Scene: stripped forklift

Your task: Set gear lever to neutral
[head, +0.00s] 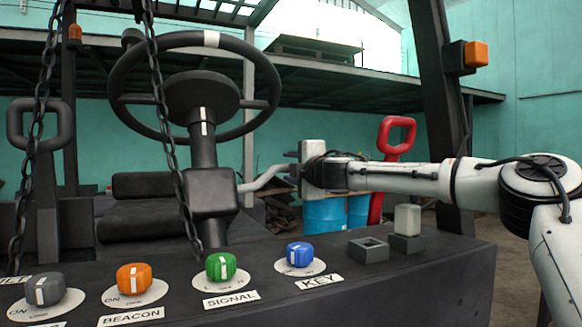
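A bent grey metal lever (262,180) sticks out to the right from the steering column (211,192), below the steering wheel (200,95); no label marks it, but it looks like the gear lever. My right arm reaches in from the right. Its gripper (293,168) is at the lever's outer end, fingers pointing left. The fingers are small and dark and overlap the lever's tip, so I cannot tell whether they touch it or are closed around it. My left gripper is not in view.
Coloured knobs, including a green one (221,266) and a blue one (299,254), line the dark front panel. A square socket (369,249) and a pale switch (407,220) sit at right. A red handle (396,136) stands behind my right arm. Chains (160,100) hang at left.

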